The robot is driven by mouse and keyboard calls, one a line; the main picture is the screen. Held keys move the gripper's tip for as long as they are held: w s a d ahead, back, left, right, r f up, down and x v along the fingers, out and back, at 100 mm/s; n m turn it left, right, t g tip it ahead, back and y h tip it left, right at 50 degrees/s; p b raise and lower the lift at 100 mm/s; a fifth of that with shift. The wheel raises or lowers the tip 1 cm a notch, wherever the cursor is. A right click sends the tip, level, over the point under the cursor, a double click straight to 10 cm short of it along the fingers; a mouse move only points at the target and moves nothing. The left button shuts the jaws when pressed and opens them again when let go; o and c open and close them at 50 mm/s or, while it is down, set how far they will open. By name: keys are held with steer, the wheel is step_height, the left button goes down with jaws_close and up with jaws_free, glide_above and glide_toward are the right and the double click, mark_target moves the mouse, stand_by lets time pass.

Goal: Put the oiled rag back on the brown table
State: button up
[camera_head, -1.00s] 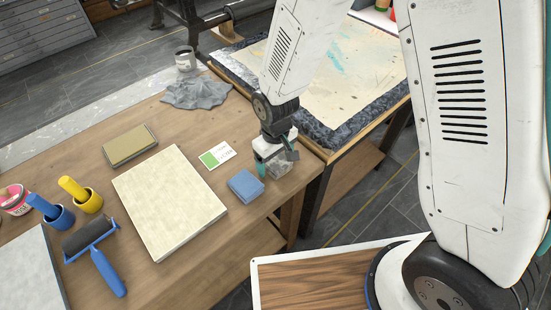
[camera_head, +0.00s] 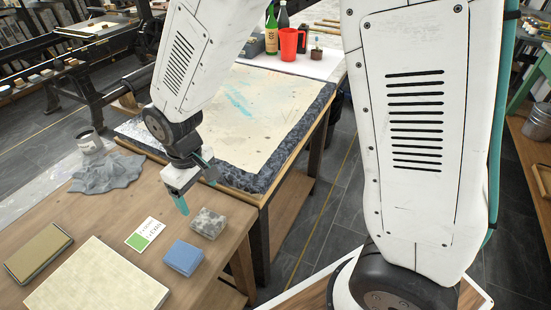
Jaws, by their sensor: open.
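The brown table (camera_head: 110,225) fills the lower left. A small mottled grey, block-shaped piece (camera_head: 208,223) lies flat on it near its right edge, beside a blue block. A crumpled grey cloth (camera_head: 105,173) lies spread on the table's far part. I cannot tell for certain which of these two is the oiled rag. My gripper (camera_head: 197,194) is open and empty, with teal fingers, just above and behind the mottled piece and apart from it.
The blue block (camera_head: 184,257), a green-and-white card (camera_head: 146,234), a pale slab (camera_head: 95,280) and a brown pad (camera_head: 38,252) lie nearby. A metal can (camera_head: 88,142) stands by the crumpled cloth. A stained table (camera_head: 255,115) stands beyond, with a red jug (camera_head: 290,43) behind it.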

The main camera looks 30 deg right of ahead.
steer(key=s+d+r+m, duration=0.2)
steer(key=d+r, duration=0.5)
steer(key=r, duration=0.2)
steer(key=s+d+r+m, duration=0.2)
steer(key=s+d+r, duration=0.3)
steer(key=s, duration=0.3)
steer(key=s+d+r+m+t, duration=0.1)
steer(key=s+d+r+m, duration=0.1)
steer(key=s+d+r, duration=0.3)
steer(key=s+d, duration=0.3)
steer(key=s, duration=0.1)
steer(key=shift+s+d+r+m, duration=0.2)
steer(key=shift+d+m, duration=0.1)
steer(key=shift+m, duration=0.1)
steer(key=shift+w, duration=0.1)
